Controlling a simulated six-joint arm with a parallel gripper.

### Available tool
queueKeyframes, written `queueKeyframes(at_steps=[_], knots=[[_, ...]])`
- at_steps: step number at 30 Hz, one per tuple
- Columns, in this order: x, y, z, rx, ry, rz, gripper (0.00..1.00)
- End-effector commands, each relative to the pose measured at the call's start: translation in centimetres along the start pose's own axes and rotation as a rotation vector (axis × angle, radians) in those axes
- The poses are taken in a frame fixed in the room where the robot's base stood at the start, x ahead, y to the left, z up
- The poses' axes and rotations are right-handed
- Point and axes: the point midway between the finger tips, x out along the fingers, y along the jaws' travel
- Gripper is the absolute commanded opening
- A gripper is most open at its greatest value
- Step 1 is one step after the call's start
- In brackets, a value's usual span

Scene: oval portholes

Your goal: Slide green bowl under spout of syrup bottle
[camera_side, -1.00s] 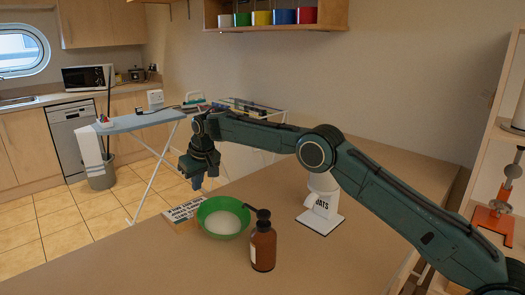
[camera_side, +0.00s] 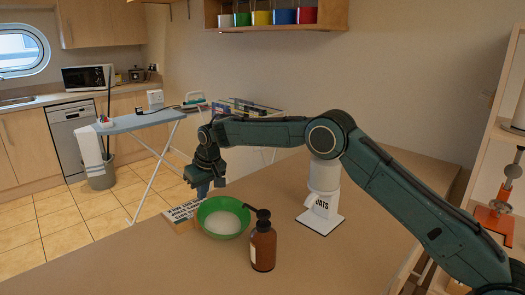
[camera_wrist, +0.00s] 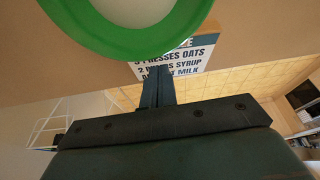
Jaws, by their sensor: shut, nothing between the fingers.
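The green bowl (camera_side: 240,211) stands on the counter with white contents in it, and its green rim (camera_wrist: 125,48) fills the top of the wrist view. The brown syrup bottle (camera_side: 262,247) stands upright in front of it, to the right. Its black spout (camera_side: 250,208) points left, and its tip appears at the bowl's right rim; whether it is over the bowl is hard to tell. My gripper (camera_side: 203,190) is shut and empty, just behind the bowl. In the wrist view its fingers (camera_wrist: 158,84) are together, pointing toward the bowl; contact is unclear.
A white oats dispenser (camera_side: 322,205) stands to the right behind the bottle. The counter front (camera_side: 180,265) is clear. An ironing board (camera_side: 145,120) stands beyond the counter.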

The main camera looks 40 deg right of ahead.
Motion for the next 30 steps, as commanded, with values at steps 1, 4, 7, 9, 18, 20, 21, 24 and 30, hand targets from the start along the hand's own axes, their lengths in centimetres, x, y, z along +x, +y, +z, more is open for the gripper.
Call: queueKeyframes(at_steps=[1, 4, 7, 9, 18, 20, 21, 24, 30], knots=[[-0.1, 0.0, 0.2, 0.0, -0.001, 0.0, 0.0], [-0.2, 0.0, 0.5, 0.0, 0.0, 0.0, 0.0], [-0.3, 0.0, 0.7, 0.0, 0.0, 0.0, 0.0], [-0.3, 0.0, 0.8, 0.0, 0.0, 0.0, 0.0], [-0.3, 0.0, 0.9, 0.0, 0.0, 0.0, 0.0], [-0.3, 0.0, 0.9, 0.0, 0.0, 0.0, 0.0], [-0.3, 0.0, 0.9, 0.0, 0.0, 0.0, 0.0], [-0.3, 0.0, 1.0, 0.0, 0.0, 0.0, 0.0], [-0.7, 0.0, 1.9, 0.0, -0.001, 0.0, 0.0]])
